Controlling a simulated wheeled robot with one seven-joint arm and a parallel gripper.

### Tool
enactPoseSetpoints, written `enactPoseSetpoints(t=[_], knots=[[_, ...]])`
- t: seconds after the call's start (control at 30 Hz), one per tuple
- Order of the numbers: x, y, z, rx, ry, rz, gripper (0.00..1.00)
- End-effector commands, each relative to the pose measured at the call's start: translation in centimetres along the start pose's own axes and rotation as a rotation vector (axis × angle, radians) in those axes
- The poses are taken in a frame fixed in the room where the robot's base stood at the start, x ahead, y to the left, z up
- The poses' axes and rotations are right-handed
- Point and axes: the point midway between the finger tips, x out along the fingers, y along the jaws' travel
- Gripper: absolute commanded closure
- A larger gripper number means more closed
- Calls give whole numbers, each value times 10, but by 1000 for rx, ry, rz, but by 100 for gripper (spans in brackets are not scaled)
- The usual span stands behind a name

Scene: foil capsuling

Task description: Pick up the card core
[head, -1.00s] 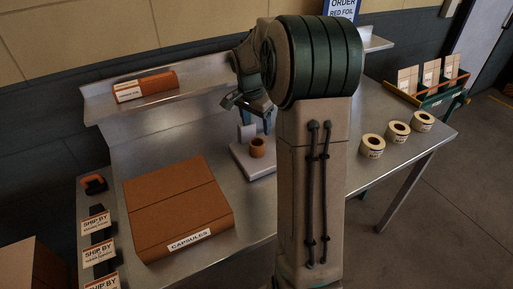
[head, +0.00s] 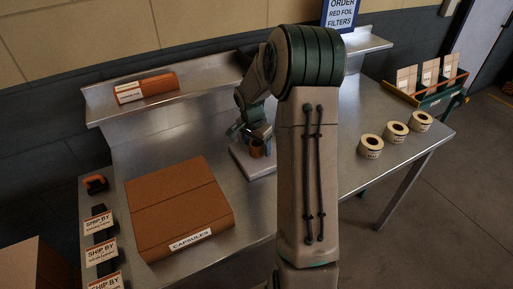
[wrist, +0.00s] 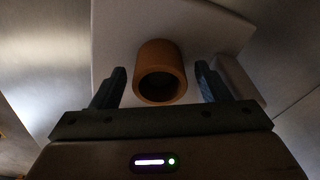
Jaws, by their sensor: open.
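The card core (wrist: 160,58) is a short orange-brown hollow tube, with its dark open end facing the wrist camera. It rests on the pale stand (wrist: 110,42), and in the head view the core (head: 257,151) is partly hidden by my gripper. My gripper (wrist: 160,80) is open, with one finger on each side of the core and a gap at both sides. In the head view my gripper (head: 257,136) is right at the core. Whether the fingertips reach far along the core is hard to tell.
A brown box labelled CAPSULES (head: 180,208) lies on the steel table, left of the stand (head: 246,165). Three cream rolls (head: 396,132) stand at the right. A shelf with an orange carton (head: 146,88) runs behind. A rack of packets (head: 430,82) is at the far right.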

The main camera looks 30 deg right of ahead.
Motion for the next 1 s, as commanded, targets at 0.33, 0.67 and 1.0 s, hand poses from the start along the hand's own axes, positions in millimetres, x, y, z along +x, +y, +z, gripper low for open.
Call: enactPoseSetpoints(t=[0.33, 0.67, 1.0], knots=[[0, 0, 0, 0, 0, 0, 78], [-7, 0, -2, 1, 2, 0, 78], [-25, 5, -2, 11, 32, -75, 78]])
